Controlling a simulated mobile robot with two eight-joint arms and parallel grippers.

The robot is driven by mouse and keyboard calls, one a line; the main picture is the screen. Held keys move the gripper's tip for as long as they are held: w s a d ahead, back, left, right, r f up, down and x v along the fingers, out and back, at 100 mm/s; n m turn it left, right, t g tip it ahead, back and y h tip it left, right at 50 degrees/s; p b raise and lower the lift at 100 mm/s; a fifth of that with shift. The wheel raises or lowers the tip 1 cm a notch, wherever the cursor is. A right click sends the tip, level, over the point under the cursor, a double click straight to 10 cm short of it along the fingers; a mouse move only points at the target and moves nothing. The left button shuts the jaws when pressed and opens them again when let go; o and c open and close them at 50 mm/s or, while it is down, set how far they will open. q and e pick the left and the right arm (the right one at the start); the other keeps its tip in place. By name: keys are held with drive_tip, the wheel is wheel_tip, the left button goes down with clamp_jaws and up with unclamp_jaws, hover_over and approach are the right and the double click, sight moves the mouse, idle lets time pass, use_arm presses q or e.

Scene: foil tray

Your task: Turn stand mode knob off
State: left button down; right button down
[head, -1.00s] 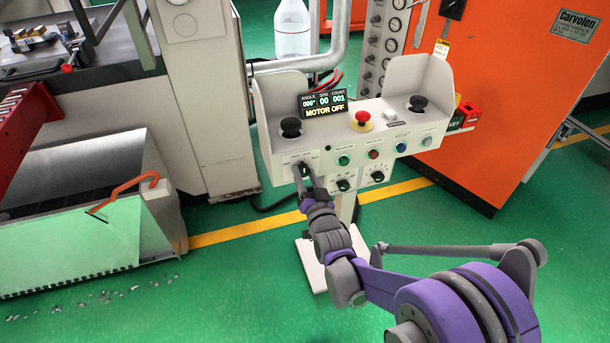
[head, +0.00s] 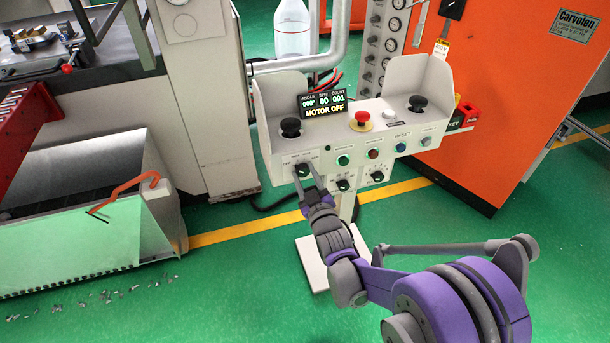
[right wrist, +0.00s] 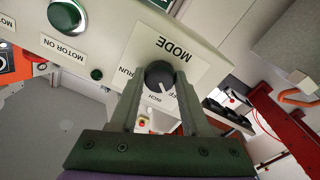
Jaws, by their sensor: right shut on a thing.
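The mode knob (head: 303,170) is a small dark knob at the left of the stand's control panel (head: 330,160). In the right wrist view, the knob (right wrist: 159,73) sits on a white plate lettered MODE, RUN and INCH, seen upside down. A third label is partly hidden by a finger. The knob's white mark points to the lower right in that view. My right gripper (head: 309,176) is at the knob, one finger on each side, and it is shut on it (right wrist: 158,88). My left gripper is not in view.
Pushbuttons (head: 343,160), a red emergency stop (head: 362,117) and black palm buttons (head: 290,127) are close by. More selectors (head: 343,185) lie below. The display (head: 323,104) reads MOTOR OFF. An orange cabinet (head: 520,100) stands right; a metal chute (head: 150,200) stands left.

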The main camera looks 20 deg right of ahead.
drive_tip(key=shift+n, duration=0.7)
drive_tip(key=shift+c, duration=1.8)
unclamp_jaws()
drive_tip(key=s, duration=1.1)
drive_tip(key=shift+d+f+p, duration=0.2)
drive_tip(key=shift+f+p, duration=0.05)
drive_tip(key=shift+p, duration=0.15)
drive_tip(key=shift+w, duration=0.1)
